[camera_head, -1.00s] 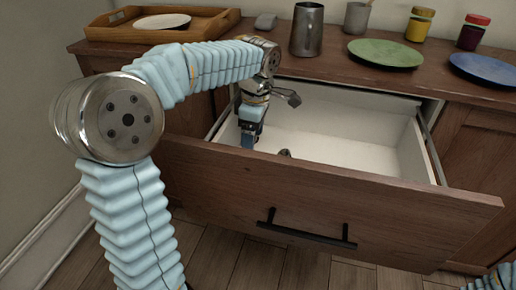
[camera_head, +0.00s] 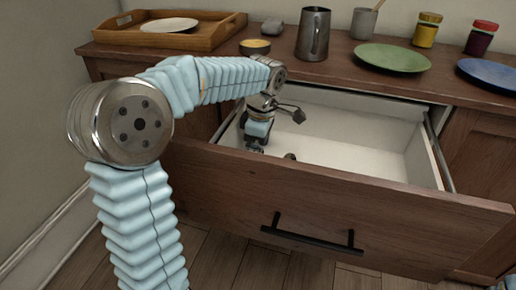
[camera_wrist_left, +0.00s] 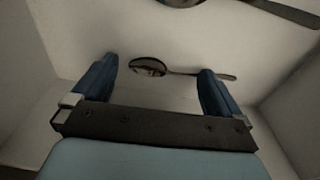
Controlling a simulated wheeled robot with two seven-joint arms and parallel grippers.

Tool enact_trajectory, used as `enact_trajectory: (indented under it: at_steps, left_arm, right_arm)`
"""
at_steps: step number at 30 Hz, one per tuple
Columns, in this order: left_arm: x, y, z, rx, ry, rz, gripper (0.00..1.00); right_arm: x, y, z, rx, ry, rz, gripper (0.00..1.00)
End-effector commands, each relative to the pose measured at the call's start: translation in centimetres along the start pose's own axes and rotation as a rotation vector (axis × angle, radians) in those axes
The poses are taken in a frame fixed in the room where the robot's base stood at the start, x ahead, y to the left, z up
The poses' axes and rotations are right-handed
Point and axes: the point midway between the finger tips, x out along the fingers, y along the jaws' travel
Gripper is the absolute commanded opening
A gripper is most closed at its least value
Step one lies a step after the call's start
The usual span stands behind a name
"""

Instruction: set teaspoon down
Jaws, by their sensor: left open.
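My left gripper (camera_head: 255,145) reaches down into the left part of the open drawer (camera_head: 350,150). In the left wrist view the gripper (camera_wrist_left: 158,68) is open, its two blue fingers spread apart. A teaspoon (camera_wrist_left: 150,67) lies on the pale drawer floor beyond the fingers, its bowl to the left and its handle running right behind the right finger. I cannot tell how far it is below the fingertips.
Another piece of metal cutlery (camera_wrist_left: 285,12) lies at the top of the wrist view. The drawer front (camera_head: 340,205) and side walls surround the gripper. The counter above holds a wooden tray (camera_head: 205,38), small bowl (camera_head: 255,47), metal pitcher (camera_head: 313,35), and green plate (camera_head: 392,58).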

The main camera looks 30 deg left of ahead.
Motion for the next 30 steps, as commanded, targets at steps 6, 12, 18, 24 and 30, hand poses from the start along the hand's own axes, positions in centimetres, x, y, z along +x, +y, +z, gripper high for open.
enact_trajectory:
  at_steps: [6, 12, 18, 24, 30]
  left_arm:
    - [-4.0, 0.1, 0.0, 0.0, -0.002, 0.005, 1.0]
    - [-8.6, 0.1, 0.0, 0.0, -0.001, 0.004, 1.0]
    - [-11.4, 0.1, 0.0, 0.0, 0.0, 0.002, 1.0]
    - [-12.1, 0.0, 0.0, 0.0, 0.0, 0.0, 1.0]
    - [-12.0, 0.0, 0.0, 0.0, 0.0, 0.0, 1.0]
  right_arm:
    - [-1.0, -0.3, -0.1, 0.001, 0.002, 0.002, 0.43]
    - [-2.0, -0.6, -0.1, 0.0, 0.003, 0.003, 0.43]
    - [-2.5, -1.0, 0.0, -0.002, 0.001, 0.0, 0.43]
    - [-2.5, -1.0, 0.0, -0.003, 0.0, -0.001, 0.43]
    - [-2.5, -1.0, 0.0, -0.003, 0.0, -0.001, 0.43]
